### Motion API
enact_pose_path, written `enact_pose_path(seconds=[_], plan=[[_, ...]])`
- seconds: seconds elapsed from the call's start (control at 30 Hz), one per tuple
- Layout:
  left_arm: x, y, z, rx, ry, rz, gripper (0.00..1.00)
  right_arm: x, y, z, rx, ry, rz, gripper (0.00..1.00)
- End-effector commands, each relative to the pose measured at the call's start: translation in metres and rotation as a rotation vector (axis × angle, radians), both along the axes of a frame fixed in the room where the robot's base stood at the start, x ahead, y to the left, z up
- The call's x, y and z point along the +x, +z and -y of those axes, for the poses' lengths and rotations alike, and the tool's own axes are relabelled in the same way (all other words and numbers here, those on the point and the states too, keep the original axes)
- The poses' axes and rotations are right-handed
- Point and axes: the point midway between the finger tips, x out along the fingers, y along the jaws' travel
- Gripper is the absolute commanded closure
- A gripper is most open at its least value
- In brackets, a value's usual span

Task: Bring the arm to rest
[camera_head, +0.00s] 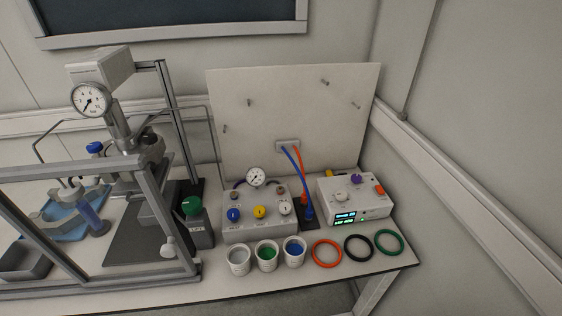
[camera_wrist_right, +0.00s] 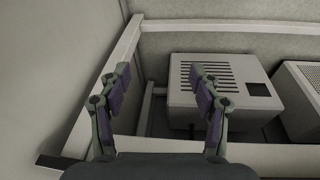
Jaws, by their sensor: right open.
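My right gripper (camera_wrist_right: 158,92) shows in the right wrist view with its two purple-padded fingers spread apart. Nothing is between the fingers. Beyond it is a grey box with a slotted top (camera_wrist_right: 215,82), apart from the fingers as far as I can tell. Neither of my arms shows in the head view, and my left gripper is in neither view.
In the head view a bench (camera_head: 335,276) carries a reactor stand with a gauge (camera_head: 91,99), a valve box (camera_head: 259,212) and a control box (camera_head: 352,200). Three cups, including a green-filled one (camera_head: 267,257), and three rings, including a red one (camera_head: 327,253), line the front edge.

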Motion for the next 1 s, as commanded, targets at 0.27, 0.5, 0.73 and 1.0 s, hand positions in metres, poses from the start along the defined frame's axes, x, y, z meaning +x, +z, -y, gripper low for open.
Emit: enact_pose_path(seconds=[0.27,0.5,0.73,1.0], plan=[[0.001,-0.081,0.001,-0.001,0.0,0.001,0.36,-0.103,-0.237,0.014,0.006,-0.023,-0.088,0.36],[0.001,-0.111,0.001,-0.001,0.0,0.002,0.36,-0.192,-0.319,0.016,0.012,-0.035,-0.128,0.36],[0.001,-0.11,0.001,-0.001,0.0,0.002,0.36,-0.207,-0.323,0.017,0.012,-0.035,-0.132,0.36],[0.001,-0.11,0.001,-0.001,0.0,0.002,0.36,-0.207,-0.323,0.017,0.012,-0.035,-0.132,0.36]])
